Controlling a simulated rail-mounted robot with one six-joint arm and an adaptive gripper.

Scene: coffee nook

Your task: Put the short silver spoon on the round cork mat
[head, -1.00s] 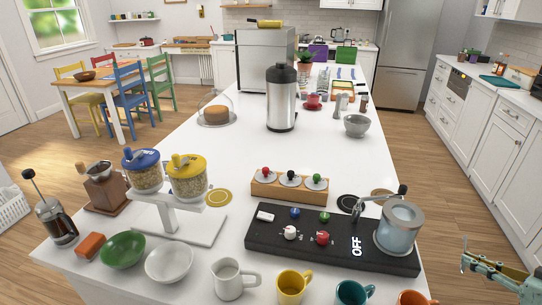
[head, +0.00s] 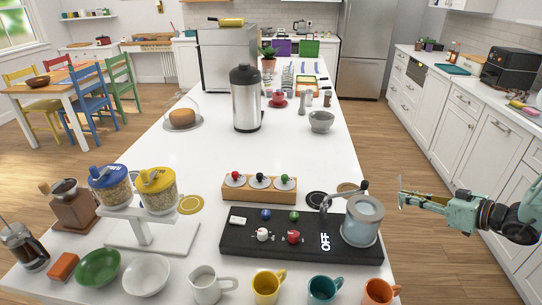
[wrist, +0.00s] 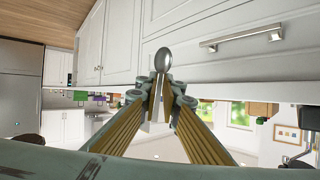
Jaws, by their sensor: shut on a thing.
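My gripper (head: 408,194) is over the floor to the right of the white island in the head view. In the wrist view my gripper (wrist: 160,92) is shut on the short silver spoon (wrist: 163,60), whose bowl sticks out beyond the fingertips.
Beside the tan mat lies a black round mat (head: 316,199); a yellow one (head: 191,204) lies further left. The black machine (head: 270,243) with its glass jar (head: 362,222) and an orange mug (head: 380,292) stand near the island's right edge.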

